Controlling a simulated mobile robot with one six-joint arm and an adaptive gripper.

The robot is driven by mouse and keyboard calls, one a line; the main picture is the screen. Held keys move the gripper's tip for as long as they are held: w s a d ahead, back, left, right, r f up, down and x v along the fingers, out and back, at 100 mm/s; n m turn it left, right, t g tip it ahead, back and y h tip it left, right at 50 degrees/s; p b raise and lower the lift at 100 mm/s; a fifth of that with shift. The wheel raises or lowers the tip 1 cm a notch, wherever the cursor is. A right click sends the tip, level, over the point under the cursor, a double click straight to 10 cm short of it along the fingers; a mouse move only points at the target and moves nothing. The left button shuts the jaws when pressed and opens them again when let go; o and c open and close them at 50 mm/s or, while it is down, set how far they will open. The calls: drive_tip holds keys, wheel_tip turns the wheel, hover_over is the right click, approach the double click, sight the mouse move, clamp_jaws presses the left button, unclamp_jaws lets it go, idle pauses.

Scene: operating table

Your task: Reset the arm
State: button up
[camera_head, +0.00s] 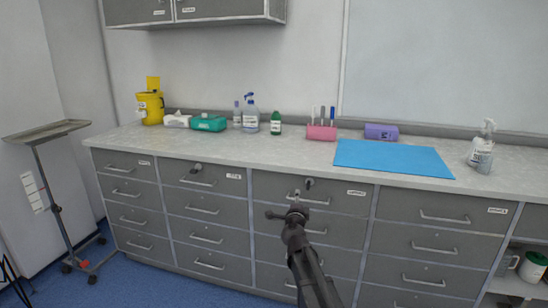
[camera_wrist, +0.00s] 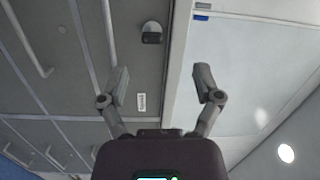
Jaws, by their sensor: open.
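My arm rises from the bottom of the head view, in front of the grey drawer cabinet (camera_head: 330,230). My gripper (camera_head: 289,203) is at its upper end, near the top drawer's handle in that view. In the wrist view my gripper (camera_wrist: 161,82) has its two fingers spread wide apart with nothing between them. Behind the fingers are grey drawer fronts (camera_wrist: 85,75) with a label and a dark rounded fitting (camera_wrist: 152,33). No contact with the cabinet can be made out.
A wheeled stand (camera_head: 47,131) is at left. Blue floor (camera_head: 120,285) shows at lower left.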

drive_tip(key=s+a+f+n+g+y, duration=0.3)
drive_tip(key=s+f+n+g+y, duration=0.15)
drive_tip(key=s+n, duration=0.3)
drive_tip(key=s+a+f+n+g+y, duration=0.35)
drive_tip(key=s+f+n+y, duration=0.2)
drive_tip(key=n, duration=0.35)
drive_tip(key=s+d+f+n+g+h, duration=0.1)
drive_tip(key=s+d+f+g+h, duration=0.2)
drive_tip(key=s, duration=0.4)
drive_tip(key=s+d+f+n+g+h, duration=0.1)
drive_tip(key=s+d+f+g, duration=0.3)
drive_tip(key=s, duration=0.3)
drive_tip(key=s+d+f+g+h, duration=0.2)
drive_tip(key=s+d+g, duration=0.1)
drive_tip(key=s+d, duration=0.3)
wheel_tip(320, 180, up, 26)
drive_tip(key=p, duration=2.6)
drive_tip(key=shift+a+r, duration=0.15)
drive_tip(key=shift+a, duration=0.05)
